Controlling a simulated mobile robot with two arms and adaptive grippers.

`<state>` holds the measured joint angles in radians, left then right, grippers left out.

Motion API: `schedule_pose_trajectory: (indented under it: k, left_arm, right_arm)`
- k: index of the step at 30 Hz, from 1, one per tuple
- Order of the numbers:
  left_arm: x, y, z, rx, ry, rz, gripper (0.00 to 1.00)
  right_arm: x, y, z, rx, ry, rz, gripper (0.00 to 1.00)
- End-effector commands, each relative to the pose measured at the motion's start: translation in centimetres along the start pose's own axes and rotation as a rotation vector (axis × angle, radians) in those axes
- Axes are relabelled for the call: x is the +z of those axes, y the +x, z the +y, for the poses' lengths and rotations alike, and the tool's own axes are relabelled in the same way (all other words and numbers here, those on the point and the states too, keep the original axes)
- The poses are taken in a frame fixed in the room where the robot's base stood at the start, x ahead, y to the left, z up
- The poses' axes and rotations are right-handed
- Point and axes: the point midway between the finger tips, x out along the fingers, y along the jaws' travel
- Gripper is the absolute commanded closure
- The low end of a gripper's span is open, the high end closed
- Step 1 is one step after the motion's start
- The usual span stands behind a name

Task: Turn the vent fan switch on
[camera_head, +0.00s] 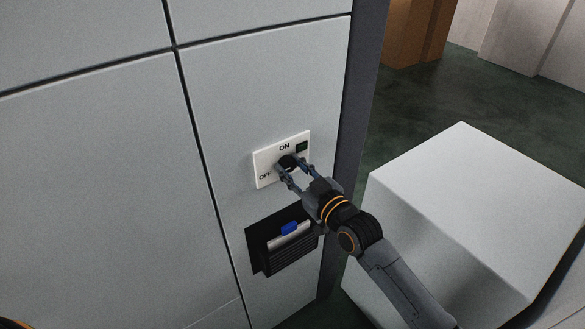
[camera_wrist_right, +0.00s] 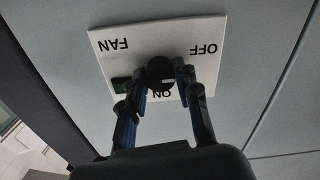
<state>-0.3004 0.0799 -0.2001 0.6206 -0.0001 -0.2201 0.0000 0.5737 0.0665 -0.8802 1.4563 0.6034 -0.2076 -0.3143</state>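The vent fan switch is a white plate (camera_head: 264,164) on the grey wall, marked ON at the top and OFF at lower left, with a round black knob (camera_head: 288,161). In the right wrist view the plate (camera_wrist_right: 125,48) appears upside down, with FAN, OFF and ON lettering, and the knob (camera_wrist_right: 160,72) is near its lower middle. A small dark square (camera_head: 302,146) sits at its upper right. My right gripper (camera_head: 291,168) has one finger on each side of the knob. The fingertips are very close to it; contact is unclear. My left gripper is out of view.
Below the plate is a black wall holder (camera_head: 254,250) with papers and a blue item (camera_head: 289,228). A dark post (camera_head: 358,100) edges the wall. A large white box (camera_head: 470,190) stands close to the right of my right arm. Open dark floor lies behind it.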

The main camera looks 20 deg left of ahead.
Motion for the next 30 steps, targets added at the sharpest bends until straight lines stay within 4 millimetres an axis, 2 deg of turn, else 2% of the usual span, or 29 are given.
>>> schedule_pose_trajectory:
  k: [8, 14, 30]
  left_arm:
    - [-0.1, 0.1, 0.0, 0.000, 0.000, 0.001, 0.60]
    - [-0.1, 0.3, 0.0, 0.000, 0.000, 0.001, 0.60]
    - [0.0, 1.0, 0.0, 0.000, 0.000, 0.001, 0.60]
  right_arm:
    - [0.0, 0.0, 0.0, 0.000, 0.022, 0.000, 1.00]
    - [0.1, 0.0, -0.1, 0.000, 0.107, -0.001, 1.00]
    - [0.1, 0.0, -0.1, 0.000, 0.587, -0.001, 1.00]
